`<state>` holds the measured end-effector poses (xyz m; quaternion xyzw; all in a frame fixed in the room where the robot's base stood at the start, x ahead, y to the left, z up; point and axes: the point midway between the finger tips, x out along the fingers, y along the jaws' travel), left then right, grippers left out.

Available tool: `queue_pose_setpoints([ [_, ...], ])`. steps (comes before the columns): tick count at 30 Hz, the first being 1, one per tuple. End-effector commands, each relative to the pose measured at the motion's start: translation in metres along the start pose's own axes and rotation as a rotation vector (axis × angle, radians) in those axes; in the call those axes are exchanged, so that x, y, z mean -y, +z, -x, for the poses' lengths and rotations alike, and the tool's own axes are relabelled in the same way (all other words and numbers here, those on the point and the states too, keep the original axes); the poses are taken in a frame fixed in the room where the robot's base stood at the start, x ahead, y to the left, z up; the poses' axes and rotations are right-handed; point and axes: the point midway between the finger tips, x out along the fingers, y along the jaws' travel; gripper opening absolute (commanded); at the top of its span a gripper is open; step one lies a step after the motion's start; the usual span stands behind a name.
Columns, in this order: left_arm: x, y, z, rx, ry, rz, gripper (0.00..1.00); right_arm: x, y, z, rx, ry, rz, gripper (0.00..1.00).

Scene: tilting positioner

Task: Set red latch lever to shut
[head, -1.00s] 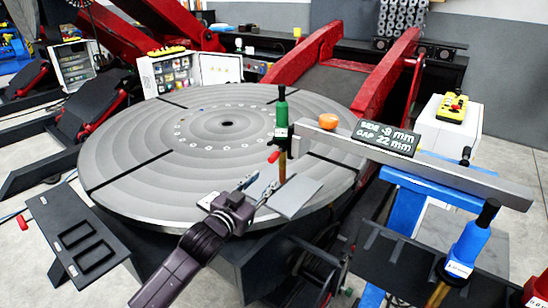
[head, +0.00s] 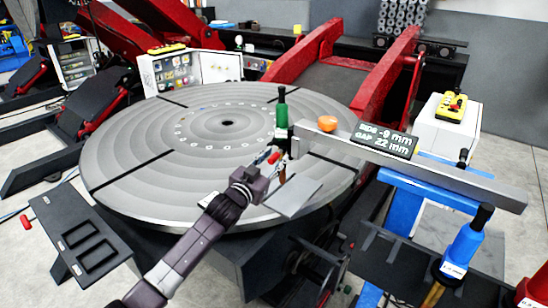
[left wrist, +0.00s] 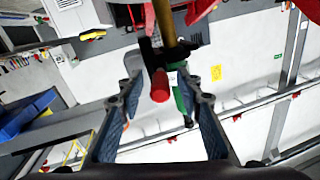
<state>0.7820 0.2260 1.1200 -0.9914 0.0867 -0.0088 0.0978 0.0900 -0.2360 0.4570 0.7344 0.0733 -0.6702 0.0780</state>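The red latch lever (head: 273,158) is a short red grip. It sticks out to the left from the upright brass-coloured rod below the green bottle-shaped handle (head: 281,115). In the left wrist view the lever's red end (left wrist: 160,88) points toward the camera, with the green handle (left wrist: 182,100) behind it. My left gripper (head: 268,168) is at the lever. In the left wrist view its two fingers (left wrist: 161,92) are spread, one on each side of the red end, with gaps visible. My right gripper is not in view.
A round grey turntable (head: 150,140) fills the middle. A long grey bar (head: 455,176) with a dark sign (head: 385,140) and an orange knob (head: 327,123) runs right from the green handle. A blue handle (head: 468,240) stands at lower right. A grey plate (head: 293,198) lies below the lever.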

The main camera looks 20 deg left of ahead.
Motion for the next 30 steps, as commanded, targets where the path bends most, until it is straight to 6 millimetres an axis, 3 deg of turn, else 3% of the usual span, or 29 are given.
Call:
queue_pose_setpoints([
  [8, 0.0, 0.0003, -0.0007, 0.0, 0.0, 0.0, 0.32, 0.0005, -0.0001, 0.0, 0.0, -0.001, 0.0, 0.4],
  [17, 0.0002, 0.0004, -0.0005, 0.001, 0.0, 0.0, 0.0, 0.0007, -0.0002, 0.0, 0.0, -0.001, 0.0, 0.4],
  [30, 0.0044, 0.0012, 0.0023, 0.002, 0.0, -0.001, 0.0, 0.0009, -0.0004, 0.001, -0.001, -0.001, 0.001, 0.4],
])
